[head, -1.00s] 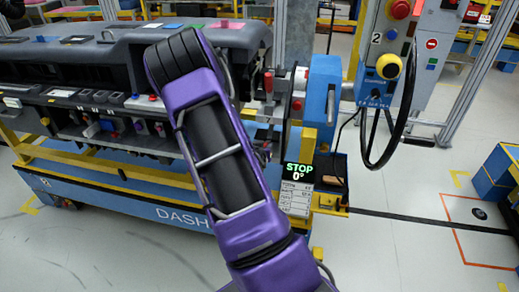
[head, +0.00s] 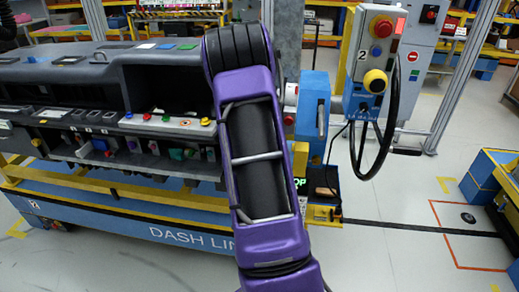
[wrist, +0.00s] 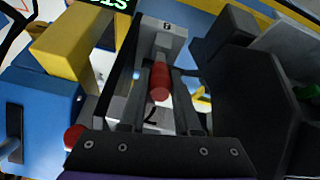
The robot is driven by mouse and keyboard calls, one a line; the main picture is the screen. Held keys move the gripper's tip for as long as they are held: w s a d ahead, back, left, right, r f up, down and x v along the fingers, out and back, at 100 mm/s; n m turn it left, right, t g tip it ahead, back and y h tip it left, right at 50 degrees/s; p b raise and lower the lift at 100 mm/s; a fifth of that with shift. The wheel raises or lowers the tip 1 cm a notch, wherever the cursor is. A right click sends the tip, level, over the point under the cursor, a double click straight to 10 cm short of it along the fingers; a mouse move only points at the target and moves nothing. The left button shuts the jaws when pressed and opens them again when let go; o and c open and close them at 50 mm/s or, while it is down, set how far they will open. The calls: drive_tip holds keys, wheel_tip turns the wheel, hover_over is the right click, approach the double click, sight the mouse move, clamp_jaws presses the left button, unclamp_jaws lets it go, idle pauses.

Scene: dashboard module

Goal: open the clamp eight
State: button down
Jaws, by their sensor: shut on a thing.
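In the wrist view, clamp eight shows as a grey block (wrist: 163,35) marked 8 with a red handle (wrist: 160,80) below it. My gripper (wrist: 158,95) reaches up from the bottom of that view, with one finger on each side of the red handle. It is shut on the handle, though the exact contact is hard to see. In the head view, my purple arm hides the gripper and the clamp.
A yellow block (wrist: 68,40) and blue block (wrist: 40,92) lie left of the gripper, and a dark housing (wrist: 245,85) is close on the right. The dashboard (head: 120,70) stands left of my arm.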

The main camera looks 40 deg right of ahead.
drive_tip(key=shift+d+r, duration=0.1)
idle(0.3)
drive_tip(key=c, duration=0.6)
unclamp_jaws()
drive_tip(key=v, duration=1.7)
drive_tip(key=shift+r, duration=0.15)
